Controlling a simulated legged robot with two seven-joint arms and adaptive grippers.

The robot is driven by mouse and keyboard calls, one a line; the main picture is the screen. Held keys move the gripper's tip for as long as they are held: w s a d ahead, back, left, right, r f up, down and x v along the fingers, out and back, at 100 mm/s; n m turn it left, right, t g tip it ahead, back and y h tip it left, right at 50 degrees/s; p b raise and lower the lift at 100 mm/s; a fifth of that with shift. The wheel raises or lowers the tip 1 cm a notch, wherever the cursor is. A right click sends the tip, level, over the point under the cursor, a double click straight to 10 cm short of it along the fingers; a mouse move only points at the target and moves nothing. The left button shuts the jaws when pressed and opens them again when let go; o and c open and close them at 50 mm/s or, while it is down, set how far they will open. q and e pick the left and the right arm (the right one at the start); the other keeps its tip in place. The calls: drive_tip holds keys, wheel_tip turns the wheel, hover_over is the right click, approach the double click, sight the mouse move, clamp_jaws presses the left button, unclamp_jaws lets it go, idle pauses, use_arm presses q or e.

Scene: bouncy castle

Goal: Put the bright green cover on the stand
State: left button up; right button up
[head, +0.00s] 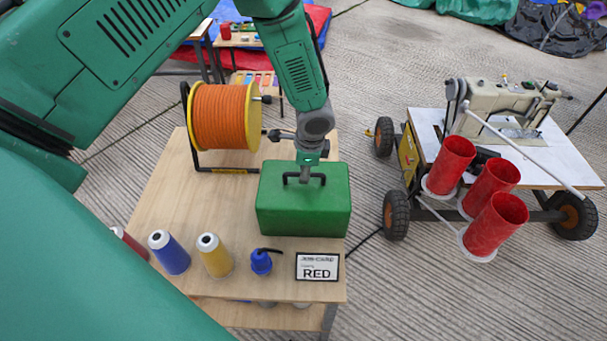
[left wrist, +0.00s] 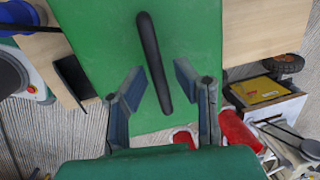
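The bright green cover (head: 303,212), a box shape with a black bar handle (head: 291,180) on top, is on the wooden stand (head: 175,215), near its right edge. My left gripper (head: 305,172) points down over the cover, right at the handle. In the left wrist view my left gripper (left wrist: 158,88) has its two fingers spread apart, over the green cover (left wrist: 95,30). The black handle (left wrist: 152,60) runs between and beyond the fingers, with gaps on both sides. My right gripper is in neither view.
An orange cable reel (head: 224,117) stands behind the cover. Blue (head: 170,256) and yellow (head: 216,258) spools, a blue bottle (head: 261,262) and a RED card (head: 318,267) line the front.

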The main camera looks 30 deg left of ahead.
use_arm(q)
wheel_tip(320, 180, up, 10)
drive_tip(key=d, duration=0.1)
drive_tip(key=s+d+f+n+g+h, duration=0.1)
drive_tip(key=s+d+f+n+h, duration=0.15)
drive_tip(key=s+f, duration=0.5)
drive_tip(key=s+d+f+n+h, duration=0.1)
drive_tip(key=s+d+f+n, duration=0.25)
drive_tip(key=s, duration=0.65)
drive_tip(key=s+a+f+n+y, duration=0.1)
drive_tip(key=s+a+n, duration=0.1)
drive_tip(key=s, duration=0.4)
drive_tip(key=s+a+f+n, duration=0.2)
drive_tip(key=s+n, duration=0.1)
drive_tip(key=s, duration=0.3)
drive_tip(key=shift+s+t+y+p, duration=0.3)
drive_tip(key=shift+t+y, duration=0.05)
drive_tip(key=shift+t, duration=0.05)
drive_tip(key=shift+f, duration=0.1)
drive_tip(key=f+b, duration=0.5)
drive_tip(key=shift+w+f, duration=0.2)
drive_tip(key=shift+f, duration=0.1)
